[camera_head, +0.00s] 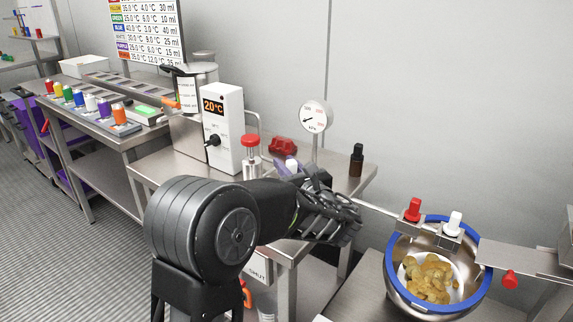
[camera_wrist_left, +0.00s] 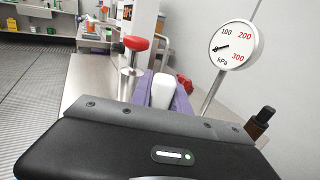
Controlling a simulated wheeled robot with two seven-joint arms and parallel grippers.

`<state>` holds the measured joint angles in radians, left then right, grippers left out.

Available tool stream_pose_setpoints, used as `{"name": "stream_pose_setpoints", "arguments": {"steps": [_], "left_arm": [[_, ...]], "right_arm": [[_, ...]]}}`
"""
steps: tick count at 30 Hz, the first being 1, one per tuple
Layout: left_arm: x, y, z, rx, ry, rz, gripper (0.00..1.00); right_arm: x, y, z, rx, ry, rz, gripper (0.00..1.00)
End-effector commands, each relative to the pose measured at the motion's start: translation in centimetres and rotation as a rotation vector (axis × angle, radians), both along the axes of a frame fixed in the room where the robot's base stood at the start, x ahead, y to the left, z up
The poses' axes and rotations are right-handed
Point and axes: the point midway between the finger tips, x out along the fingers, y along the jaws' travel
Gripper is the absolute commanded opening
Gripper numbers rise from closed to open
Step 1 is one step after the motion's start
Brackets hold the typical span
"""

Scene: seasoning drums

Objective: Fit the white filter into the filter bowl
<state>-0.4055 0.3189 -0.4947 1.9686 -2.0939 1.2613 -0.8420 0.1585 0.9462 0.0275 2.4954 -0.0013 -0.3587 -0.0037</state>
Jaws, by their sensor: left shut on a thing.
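My left gripper (camera_head: 291,168) is above the steel bench, seen past its black wrist and hand. Its purple fingers (camera_wrist_left: 160,92) are shut on a small white piece, which looks like the white filter (camera_wrist_left: 162,90); its white end also shows in the head view (camera_head: 291,163). The lower part of the piece is hidden by the hand. A red-topped, clear upright cylinder (camera_head: 250,160) stands behind and left of the fingers. A red fixture (camera_head: 282,146) lies behind them. I cannot tell for sure which part is the filter bowl. My right gripper is not in view.
A pressure gauge (camera_head: 313,117) on a post and a dark bottle (camera_head: 356,160) stand at the bench's right. A white box reading 20°C (camera_head: 222,128) is at the left. A blue-rimmed steel bowl (camera_head: 391,262) with brown-yellow pieces stands lower right.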

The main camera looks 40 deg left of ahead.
Motion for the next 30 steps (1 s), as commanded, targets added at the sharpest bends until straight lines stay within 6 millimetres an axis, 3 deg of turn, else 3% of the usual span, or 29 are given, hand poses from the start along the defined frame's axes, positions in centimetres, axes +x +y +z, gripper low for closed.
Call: {"name": "stream_pose_setpoints", "arguments": {"steps": [30], "left_arm": [[0.0,0.0,-2.6,0.000,0.000,0.000,0.00]], "right_arm": [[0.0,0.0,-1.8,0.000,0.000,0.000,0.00]]}}
